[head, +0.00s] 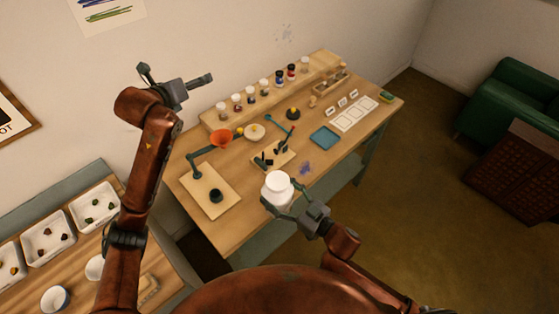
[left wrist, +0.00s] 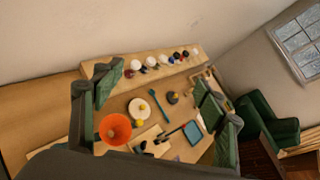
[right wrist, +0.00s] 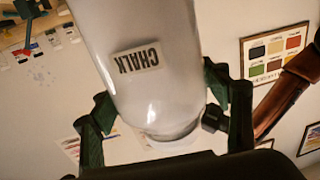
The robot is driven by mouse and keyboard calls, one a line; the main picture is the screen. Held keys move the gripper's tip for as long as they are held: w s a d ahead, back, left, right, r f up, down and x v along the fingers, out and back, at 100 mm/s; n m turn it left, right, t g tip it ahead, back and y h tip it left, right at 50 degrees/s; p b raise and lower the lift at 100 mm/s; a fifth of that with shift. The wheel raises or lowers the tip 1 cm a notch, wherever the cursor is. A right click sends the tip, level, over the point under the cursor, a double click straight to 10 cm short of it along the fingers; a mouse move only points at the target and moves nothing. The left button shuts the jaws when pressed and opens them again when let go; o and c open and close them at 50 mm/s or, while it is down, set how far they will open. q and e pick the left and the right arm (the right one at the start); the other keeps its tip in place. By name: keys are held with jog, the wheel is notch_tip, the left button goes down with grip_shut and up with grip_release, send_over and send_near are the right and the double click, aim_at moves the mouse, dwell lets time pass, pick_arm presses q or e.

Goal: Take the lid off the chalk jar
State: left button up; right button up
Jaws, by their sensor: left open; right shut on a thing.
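The white chalk jar (head: 276,196) is in my right gripper (head: 288,200), held up in front of the table's near edge. In the right wrist view the jar (right wrist: 155,85) fills the middle, its CHALK label reads upside down, and both fingers are at its sides. A narrower white part at its end, which looks like the lid (right wrist: 172,134), lies towards the palm; in the head view the white lid (head: 278,178) appears on top. My left gripper (head: 178,76) is open and empty, raised at the left near the wall; its spread fingers (left wrist: 160,92) frame the table in its wrist view.
The table (head: 235,232) bears an orange funnel (head: 220,138) on a stand, a blue tray (head: 324,137), a small black cup (head: 216,195) and a rack of several small jars (head: 250,100). A side table with white trays (head: 97,205) stands at the left. A green armchair (head: 515,100) is far right.

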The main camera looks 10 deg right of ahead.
pick_arm(q)
jog(key=s+d+m+g+h, duration=0.2)
jog(key=s+d+m+g, duration=0.15)
jog(key=d, duration=0.85)
jog(key=m+g+y, duration=0.6)
jog(key=m+g, duration=0.2)
jog(key=g, duration=0.1)
send_over(279, 181)
jog(key=w, duration=0.1)
jog(key=shift+t, duration=0.25)
jog(key=f, duration=0.8)
jog(key=shift+d+f, duration=0.25)
jog(key=shift+f, duration=0.15)
jog(key=shift+s+a+f, duration=0.15)
jog(key=shift+s+a, duration=0.05)
jog(key=shift+s, duration=0.1)
jog(key=shift+s+a+f, duration=0.1)
jog(key=shift+s+f, duration=0.05)
jog(key=shift+f, duration=0.15)
notch_tip(279, 181, down, 7)
jog(key=shift+f, duration=0.2)
